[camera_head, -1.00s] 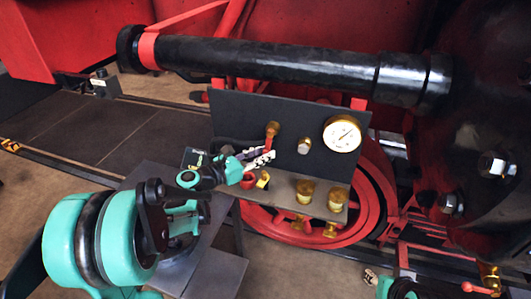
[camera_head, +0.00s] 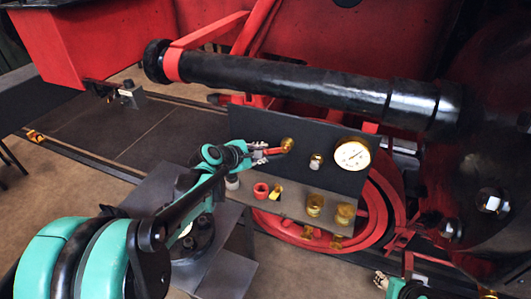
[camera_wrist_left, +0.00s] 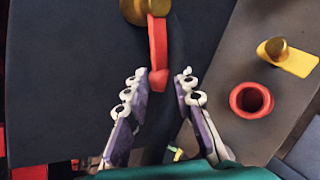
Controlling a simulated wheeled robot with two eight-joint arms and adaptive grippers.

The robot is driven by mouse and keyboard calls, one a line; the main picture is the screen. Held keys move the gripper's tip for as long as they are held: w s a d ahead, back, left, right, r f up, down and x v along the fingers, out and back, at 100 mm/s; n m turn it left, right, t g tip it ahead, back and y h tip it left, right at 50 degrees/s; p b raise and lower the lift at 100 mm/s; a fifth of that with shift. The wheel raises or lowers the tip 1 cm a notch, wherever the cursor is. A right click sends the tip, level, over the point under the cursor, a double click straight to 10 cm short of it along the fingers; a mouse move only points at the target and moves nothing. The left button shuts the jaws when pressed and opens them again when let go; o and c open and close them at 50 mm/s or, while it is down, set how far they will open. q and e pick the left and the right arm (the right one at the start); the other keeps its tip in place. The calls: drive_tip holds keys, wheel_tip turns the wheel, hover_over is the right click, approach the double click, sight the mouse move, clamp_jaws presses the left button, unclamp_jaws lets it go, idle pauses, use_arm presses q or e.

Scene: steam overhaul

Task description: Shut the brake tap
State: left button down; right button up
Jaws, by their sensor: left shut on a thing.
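The brake tap is a brass fitting (camera_head: 288,144) on a dark upright panel, with a red lever (camera_head: 274,150) that points left, nearly level. In the left wrist view the lever (camera_wrist_left: 158,45) runs from the brass hub to between the two gripper fingers (camera_wrist_left: 158,88), one on each side. My right gripper (camera_head: 382,279) shows only in part at the bottom right edge, and its jaws are too small to read.
On the panel are a brass knob (camera_head: 316,161) and a white gauge (camera_head: 352,154). The shelf below holds a red cup (camera_head: 261,190), a yellow-handled valve (camera_head: 276,191) and two brass fittings. A thick black pipe (camera_head: 290,82) crosses above. A grey table (camera_head: 225,270) stands in front.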

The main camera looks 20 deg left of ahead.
use_arm(q)
wheel_tip(320, 180, up, 2)
drive_tip(key=shift+a+m+y+p, duration=0.15)
drive_tip(key=shift+m+y+p, duration=0.5)
drive_tip(key=shift+m+y, duration=0.15)
drive_tip(key=shift+r+m+y+p, duration=0.6)
drive_tip(key=shift+r+m+y, duration=0.25)
drive_tip(key=shift+y, duration=0.15)
drive_tip(key=shift+a, duration=0.1)
drive_tip(key=c, duration=1.3)
unclamp_jaws()
drive_tip(key=v, duration=1.2)
drive_tip(key=shift+w+r, duration=0.15)
